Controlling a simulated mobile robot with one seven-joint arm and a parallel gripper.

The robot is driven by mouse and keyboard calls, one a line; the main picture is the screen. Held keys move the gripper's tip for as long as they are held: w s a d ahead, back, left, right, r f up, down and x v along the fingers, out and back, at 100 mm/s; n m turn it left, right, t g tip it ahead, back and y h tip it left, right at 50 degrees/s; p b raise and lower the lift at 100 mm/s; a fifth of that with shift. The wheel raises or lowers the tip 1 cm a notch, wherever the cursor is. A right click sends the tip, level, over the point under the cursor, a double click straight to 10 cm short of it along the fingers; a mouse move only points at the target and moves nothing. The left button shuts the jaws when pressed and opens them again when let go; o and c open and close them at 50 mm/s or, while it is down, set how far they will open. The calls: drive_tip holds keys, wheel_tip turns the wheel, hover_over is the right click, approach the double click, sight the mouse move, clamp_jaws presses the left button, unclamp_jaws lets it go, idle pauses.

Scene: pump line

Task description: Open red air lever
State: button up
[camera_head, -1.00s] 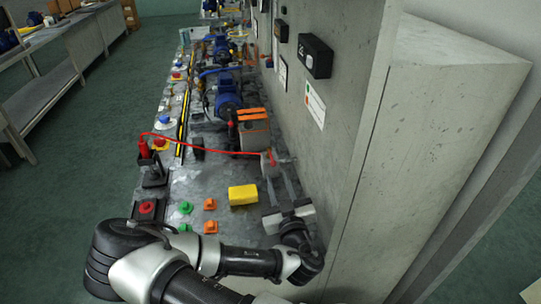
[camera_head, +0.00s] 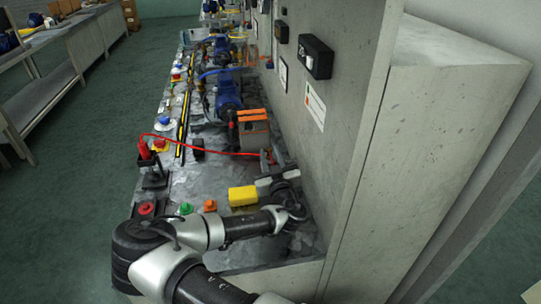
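A yellow block (camera_head: 242,196) lies just left of my gripper. An orange-topped grey box (camera_head: 253,131) and a blue pump (camera_head: 228,92) stand beyond it. The wall (camera_head: 345,150) is close on the right. A red-handled fixture (camera_head: 146,160) stands at the left edge.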

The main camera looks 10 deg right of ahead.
clamp_jaws()
drive_tip(key=shift+a+f+m+h+b, duration=0.1)
drive_tip(key=shift+m+h+b, duration=0.25)
drive_tip(key=shift+h, duration=0.15)
drive_tip(key=m+h+b, duration=0.2)
drive_tip(key=h+b, duration=0.1)
drive_tip(key=a+m+g+h+b, duration=0.1)
drive_tip(key=h+b, duration=0.1)
drive_tip(key=shift+f, duration=0.35)
drive_tip(key=m+h+b, duration=0.1)
drive_tip(key=m+g+h+b, duration=0.1)
drive_tip(key=h, duration=0.1)
drive_tip(key=shift+w+a+r+m+g+b, duration=0.1)
drive_tip(key=shift+w+r+m+g+b, duration=0.05)
drive_tip(key=shift+m+g+b, duration=0.2)
drive_tip(key=shift+w+a+r+m+g+h, duration=0.15)
drive_tip(key=shift+m+g+h, duration=0.2)
drive_tip(key=shift+h, duration=0.25)
drive_tip(key=shift+d+r+m+g+h, duration=0.15)
drive_tip(key=shift+m+g+h, duration=0.2)
drive_tip(key=shift+h, duration=0.25)
drive_tip(key=shift+a+m+g+h, duration=0.15)
drive_tip(key=shift+m+g+h, duration=0.35)
drive_tip(key=shift+h, duration=0.1)
unclamp_jaws()
